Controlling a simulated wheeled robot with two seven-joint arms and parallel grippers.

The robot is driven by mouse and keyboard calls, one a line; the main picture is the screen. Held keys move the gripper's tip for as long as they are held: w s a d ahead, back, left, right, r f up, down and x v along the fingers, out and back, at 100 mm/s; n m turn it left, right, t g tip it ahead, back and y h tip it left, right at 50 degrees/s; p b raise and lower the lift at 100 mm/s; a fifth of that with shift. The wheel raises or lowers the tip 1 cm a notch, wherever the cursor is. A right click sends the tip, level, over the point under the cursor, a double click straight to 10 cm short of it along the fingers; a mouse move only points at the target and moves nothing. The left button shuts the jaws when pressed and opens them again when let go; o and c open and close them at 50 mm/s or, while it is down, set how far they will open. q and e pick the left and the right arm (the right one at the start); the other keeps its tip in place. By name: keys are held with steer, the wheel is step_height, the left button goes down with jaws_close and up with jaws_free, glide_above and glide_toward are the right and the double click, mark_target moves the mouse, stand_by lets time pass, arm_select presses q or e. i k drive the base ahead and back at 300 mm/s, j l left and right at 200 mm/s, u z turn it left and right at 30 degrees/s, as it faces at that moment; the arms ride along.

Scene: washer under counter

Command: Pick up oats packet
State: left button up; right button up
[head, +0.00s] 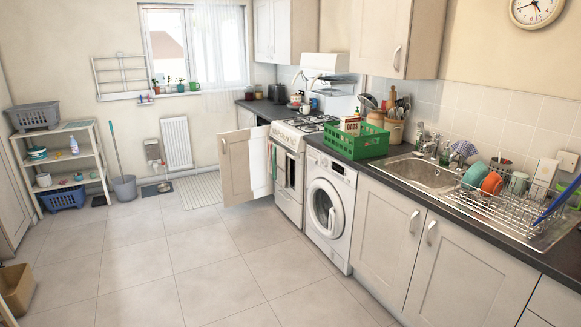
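The oats packet (350,126) is a small pale packet with red "OATS" lettering. It stands upright in or just behind the green crate (356,147) on the dark counter, above the washing machine; its lower part is hidden by the crate. Neither my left gripper nor my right gripper shows in the head view.
The washing machine (327,208) stands under the counter (400,176), with the stove (290,165) to its left. A cupboard door (239,166) hangs open. The sink (422,173) and dish rack (505,215) are right of the crate. The tiled floor (200,258) in front is clear.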

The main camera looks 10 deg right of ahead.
mark_target(350, 125)
steer(key=i+z, duration=0.25)
steer(key=i, duration=1.6)
